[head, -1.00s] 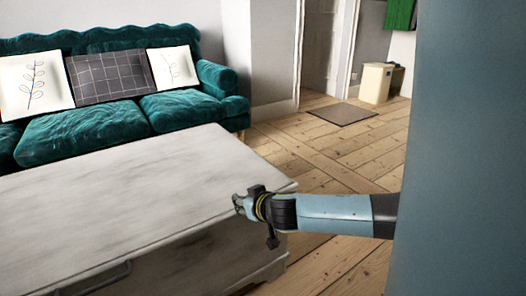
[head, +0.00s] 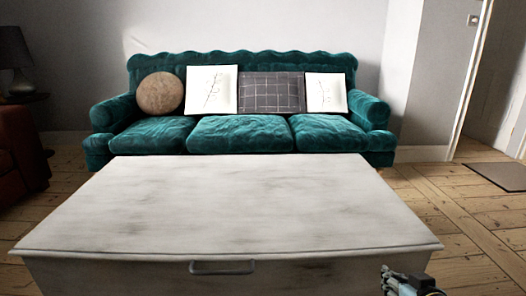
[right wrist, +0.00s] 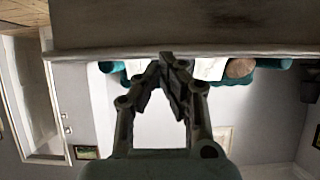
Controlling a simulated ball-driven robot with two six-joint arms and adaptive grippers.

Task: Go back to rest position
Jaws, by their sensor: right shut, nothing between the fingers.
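My right gripper (head: 386,272) shows at the bottom of the head view, right of centre, by the table's front right corner. In the right wrist view the right gripper's fingers (right wrist: 168,62) meet at the tips with nothing between them. Most of my right arm is out of the head view. My left gripper is in neither view.
A pale, worn wooden table (head: 230,205) with a front handle (head: 222,268) fills the middle. A teal sofa (head: 240,135) with several cushions stands behind it. Bare floorboards (head: 455,215) lie open at the right, with a mat (head: 500,177).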

